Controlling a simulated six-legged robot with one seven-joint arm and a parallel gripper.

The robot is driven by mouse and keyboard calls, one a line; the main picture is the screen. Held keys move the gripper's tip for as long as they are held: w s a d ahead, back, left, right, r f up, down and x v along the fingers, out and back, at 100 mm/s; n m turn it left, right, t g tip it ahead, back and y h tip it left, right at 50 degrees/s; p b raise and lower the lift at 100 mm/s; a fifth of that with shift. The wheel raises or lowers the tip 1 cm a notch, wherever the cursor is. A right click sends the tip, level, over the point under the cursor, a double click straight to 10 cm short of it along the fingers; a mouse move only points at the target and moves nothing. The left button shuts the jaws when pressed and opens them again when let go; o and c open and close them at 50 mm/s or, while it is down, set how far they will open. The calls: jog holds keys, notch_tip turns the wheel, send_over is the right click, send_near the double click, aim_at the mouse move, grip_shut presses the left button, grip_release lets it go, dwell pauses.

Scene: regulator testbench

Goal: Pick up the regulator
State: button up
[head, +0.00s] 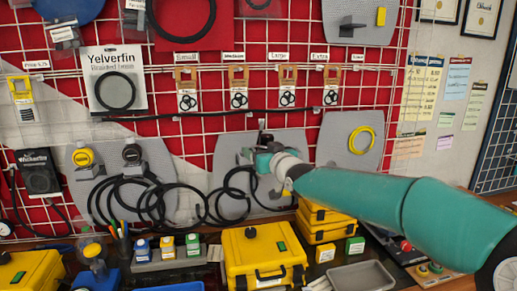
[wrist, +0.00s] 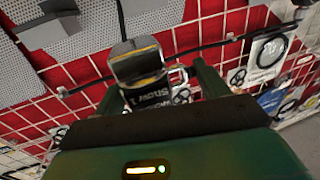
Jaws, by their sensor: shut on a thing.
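My gripper (wrist: 155,95) shows in the wrist view with a dark green finger on each side of the regulator (wrist: 138,62). It is shut on the regulator, which is dark grey and black with a yellow band and pale lettering on its lower part. In the head view, my teal arm reaches in from the right, and my gripper (head: 270,160) is in front of a grey perforated panel (head: 228,150). A small dark part of the regulator (head: 265,138) shows just above the gripper there; the rest is hidden. I cannot tell whether it touches the panel.
A yellow regulator (head: 83,157) and a black one (head: 132,153) hang to the left on another panel. Black hoses (head: 165,195) loop below them. Yellow cases (head: 262,255), small bottles and a grey tray (head: 360,275) crowd the bench below. White wire grid covers the red wall.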

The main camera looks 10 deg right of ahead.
jog(key=v, duration=0.4)
jog(key=shift+s, duration=0.3)
jog(key=shift+s, duration=0.15)
